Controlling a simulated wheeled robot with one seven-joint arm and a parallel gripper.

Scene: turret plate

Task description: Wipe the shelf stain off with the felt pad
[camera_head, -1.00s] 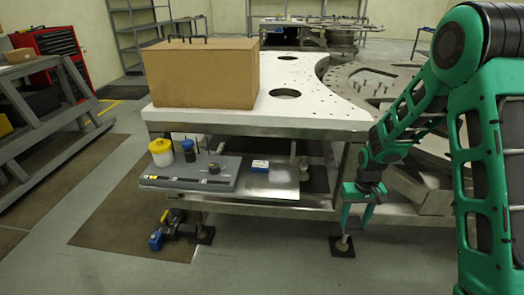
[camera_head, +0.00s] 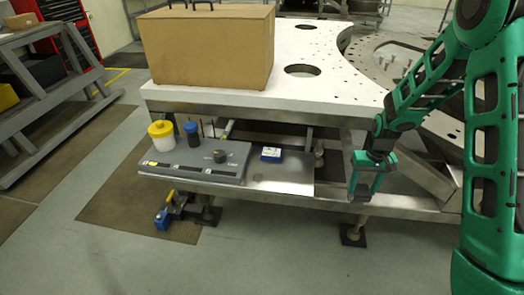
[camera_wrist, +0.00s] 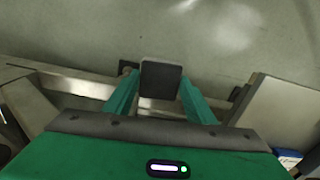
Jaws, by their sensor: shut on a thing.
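My gripper (camera_head: 364,186) hangs fingers-down just right of the low metal shelf (camera_head: 296,175), apart from it. In the wrist view its two green fingers (camera_wrist: 158,84) are closed on a dark, flat, squarish piece, which I take to be the felt pad (camera_wrist: 161,82). The shelf edge also shows at the right of the wrist view (camera_wrist: 272,112).
On the shelf are a grey mat (camera_head: 212,174), a yellow-lidded jar (camera_head: 161,136), a blue-capped bottle (camera_head: 192,134), a dark round knob (camera_head: 219,156) and a small blue-white box (camera_head: 271,154). The white plate (camera_head: 330,90) overhangs behind, carrying a cardboard box (camera_head: 205,48).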

